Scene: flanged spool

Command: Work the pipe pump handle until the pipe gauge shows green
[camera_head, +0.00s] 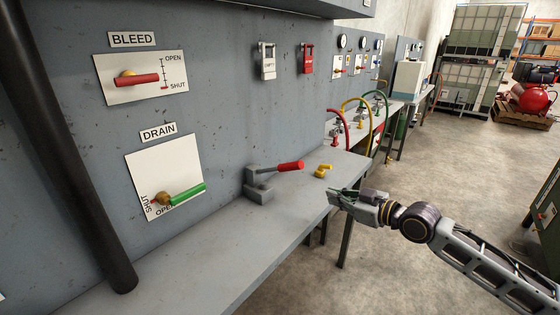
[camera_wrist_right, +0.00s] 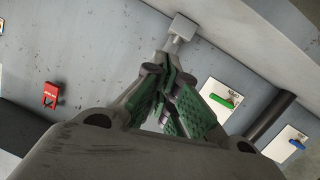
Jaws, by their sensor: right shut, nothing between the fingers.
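The pump (camera_head: 262,184) is a grey block with a short arm on the bench, and its red handle (camera_head: 287,166) points right and slightly up. In the right wrist view a grey block with an arm (camera_wrist_right: 182,28), which looks like the pump, lies beyond my fingertips; no red handle shows there. My right gripper (camera_head: 336,198) is at the bench's front edge, right of the handle and apart from it. Its green-padded fingers (camera_wrist_right: 178,88) are shut and empty. Small round gauges (camera_head: 342,41) are on the far panel; their readings are too small to tell. My left gripper is out of view.
A yellow valve (camera_head: 322,171) stands on the bench (camera_head: 232,246) between handle and gripper. A dark pipe (camera_head: 75,170) rises at left.

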